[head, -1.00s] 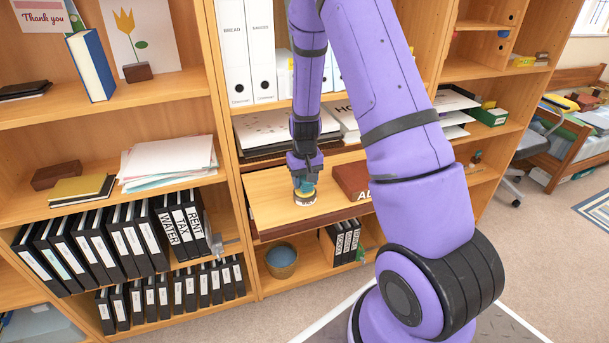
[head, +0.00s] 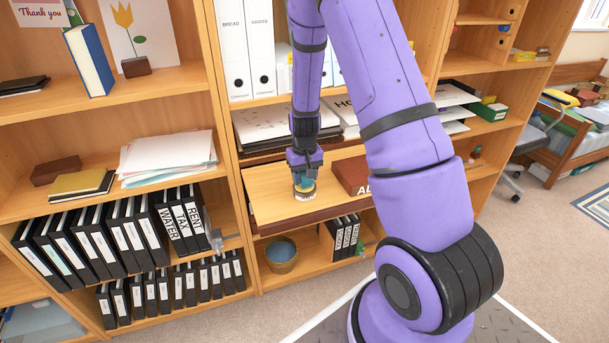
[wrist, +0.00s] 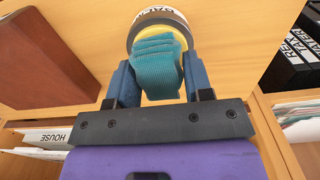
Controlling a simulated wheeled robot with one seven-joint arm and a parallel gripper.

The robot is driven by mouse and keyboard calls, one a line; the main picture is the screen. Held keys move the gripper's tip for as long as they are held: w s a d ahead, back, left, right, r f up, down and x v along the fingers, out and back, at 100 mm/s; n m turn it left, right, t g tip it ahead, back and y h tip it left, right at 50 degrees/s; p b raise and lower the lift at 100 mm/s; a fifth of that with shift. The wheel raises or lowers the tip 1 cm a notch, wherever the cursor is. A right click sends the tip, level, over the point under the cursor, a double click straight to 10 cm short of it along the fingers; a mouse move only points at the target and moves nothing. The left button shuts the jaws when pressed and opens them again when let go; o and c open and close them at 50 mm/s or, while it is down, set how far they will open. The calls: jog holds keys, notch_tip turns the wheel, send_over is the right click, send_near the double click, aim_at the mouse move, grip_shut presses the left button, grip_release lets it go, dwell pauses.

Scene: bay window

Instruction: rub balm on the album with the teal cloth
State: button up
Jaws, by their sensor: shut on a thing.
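My gripper (wrist: 154,88) is shut on the folded teal cloth (wrist: 158,62). In the wrist view the cloth hangs over the yellow balm in an open round tin (wrist: 158,13). The cloth appears to touch the balm, but the contact is hidden. In the head view my gripper (head: 304,170) is right above the balm tin (head: 304,194), which stands on the wooden shelf board. The brown album (head: 353,177) lies to the right on the same board, partly hidden by my arm. It also shows at the left in the wrist view (wrist: 40,55).
The wooden board (head: 265,190) is bare left of the tin. Papers and a dark stack (head: 265,130) lie on the shelf above. Black binders (head: 170,225) fill the lower left shelves. A basket (head: 281,255) and small binders (head: 345,238) stand below the board.

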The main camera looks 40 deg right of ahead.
aim_at(304, 174)
jog(key=shift+f, duration=0.45)
dwell(1.2)
jog(key=shift+r, duration=0.1)
jog(key=shift+r, duration=3.4)
jog(key=shift+a, duration=0.1)
